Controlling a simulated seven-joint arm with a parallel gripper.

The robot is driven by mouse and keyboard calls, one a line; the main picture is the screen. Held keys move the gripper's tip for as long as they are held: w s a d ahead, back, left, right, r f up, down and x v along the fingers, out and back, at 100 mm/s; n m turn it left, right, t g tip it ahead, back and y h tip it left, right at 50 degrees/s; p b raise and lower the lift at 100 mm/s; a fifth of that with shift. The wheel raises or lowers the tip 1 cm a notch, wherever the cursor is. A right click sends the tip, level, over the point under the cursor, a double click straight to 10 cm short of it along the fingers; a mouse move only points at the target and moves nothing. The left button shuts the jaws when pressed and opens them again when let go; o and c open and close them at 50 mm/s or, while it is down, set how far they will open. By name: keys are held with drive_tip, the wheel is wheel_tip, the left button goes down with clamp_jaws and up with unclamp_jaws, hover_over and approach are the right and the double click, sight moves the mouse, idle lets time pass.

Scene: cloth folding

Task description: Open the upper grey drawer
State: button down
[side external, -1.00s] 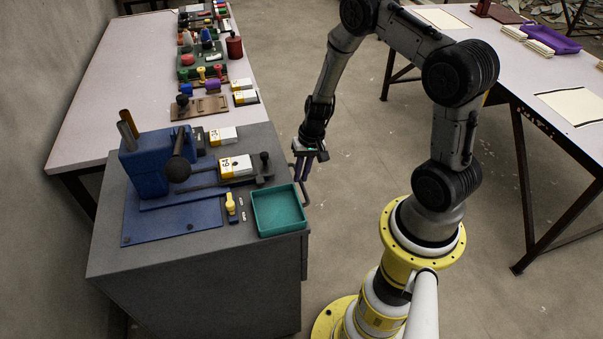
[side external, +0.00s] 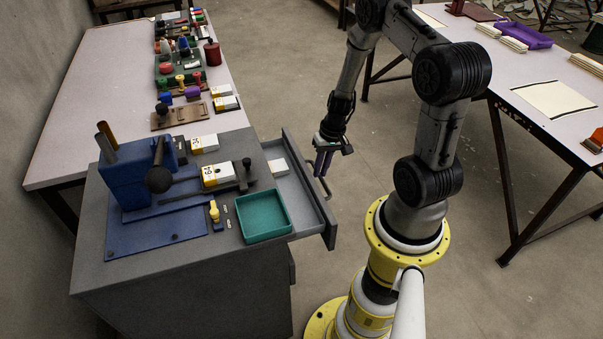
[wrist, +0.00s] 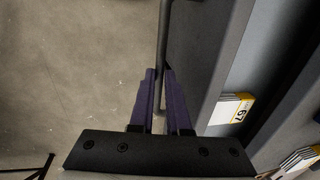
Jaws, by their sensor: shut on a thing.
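The upper grey drawer (side external: 312,222) is pulled out from the grey cabinet (side external: 180,285) in the side view. A white box lies inside it, and in the wrist view this box (wrist: 231,107) shows a yellow label. The dark bar handle (side external: 327,190) runs along the drawer's front. My gripper (side external: 322,163) is at the handle, outside the drawer front. In the wrist view its purple fingers (wrist: 160,98) are shut around the handle bar (wrist: 163,45).
A teal tray (side external: 264,217) stands on the cabinet top beside the open drawer. A blue fixture (side external: 125,187) and labelled boxes (side external: 216,174) are also on top. A lower handle shows on the cabinet front. The floor beyond the drawer is clear.

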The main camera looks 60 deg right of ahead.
drive_tip(key=shift+s+d, duration=0.75)
drive_tip(key=shift+d, duration=0.05)
drive_tip(key=c, duration=0.9)
unclamp_jaws()
drive_tip(key=shift+r, duration=0.1)
drive_tip(key=r, duration=0.4)
drive_tip(key=s+d+r, duration=0.1)
drive_tip(key=r, duration=0.8)
drive_tip(key=shift+s+d+r, duration=0.25)
drive_tip(key=shift+s+d, duration=0.1)
drive_tip(key=shift+s, duration=0.05)
